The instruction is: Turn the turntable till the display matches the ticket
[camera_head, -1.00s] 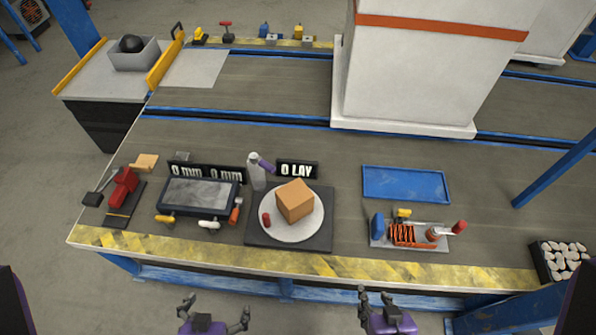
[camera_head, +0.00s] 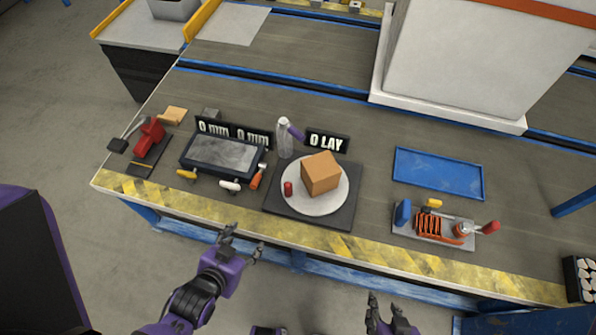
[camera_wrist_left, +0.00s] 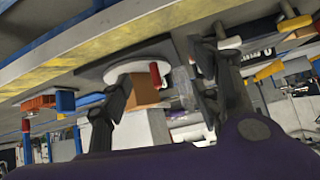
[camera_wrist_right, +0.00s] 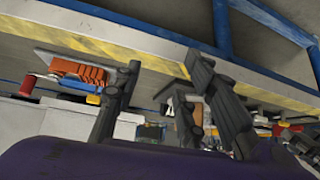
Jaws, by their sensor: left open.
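The turntable is a white disc (camera_head: 310,204) on a dark square base (camera_head: 335,222) near the table's front edge. A brown box (camera_head: 321,172) stands on it, with a small red peg (camera_head: 288,188) at the disc's left rim. I cannot make out a ticket. My left gripper (camera_head: 243,243) is open and empty at the front edge, left of and apart from the turntable. Its wrist view shows the disc (camera_wrist_left: 130,68) and peg (camera_wrist_left: 155,75). My right gripper (camera_head: 384,304) is open and empty in front of the table.
A clear bottle (camera_head: 284,138) stands behind the turntable. A dark tray device (camera_head: 222,155) with knobs is to its left. A tool rack (camera_head: 435,238) and blue tray (camera_head: 438,173) are to its right. A large white column (camera_head: 450,70) stands behind.

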